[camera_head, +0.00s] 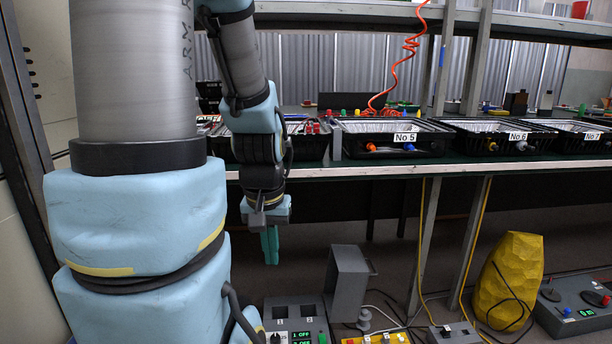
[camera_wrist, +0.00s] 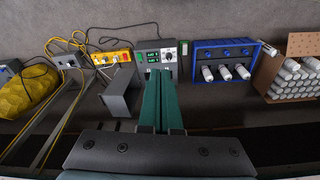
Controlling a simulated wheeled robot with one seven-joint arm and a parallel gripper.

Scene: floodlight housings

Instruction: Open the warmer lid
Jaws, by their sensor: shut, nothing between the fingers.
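My gripper (camera_head: 270,246) hangs pointing down in front of the bench, its teal fingers closed together with nothing between them. In the wrist view the shut fingers (camera_wrist: 163,102) point toward a grey control unit with a green display. In the head view this unit (camera_head: 296,322) stands low, below my gripper, and reads OFF on two lines. A grey box-shaped housing (camera_head: 347,285) stands beside it on the right; it also shows left of the fingers in the wrist view (camera_wrist: 121,92). I cannot tell which part is the warmer lid. My gripper appears apart from both.
The bench edge (camera_head: 450,168) carries black floodlight housings, including No 5 (camera_head: 395,142). A yellow lumpy object (camera_head: 510,280) and cables stand at right. A blue rack (camera_wrist: 222,62) with white cylinders and a cardboard box (camera_wrist: 290,70) lie right of the fingers.

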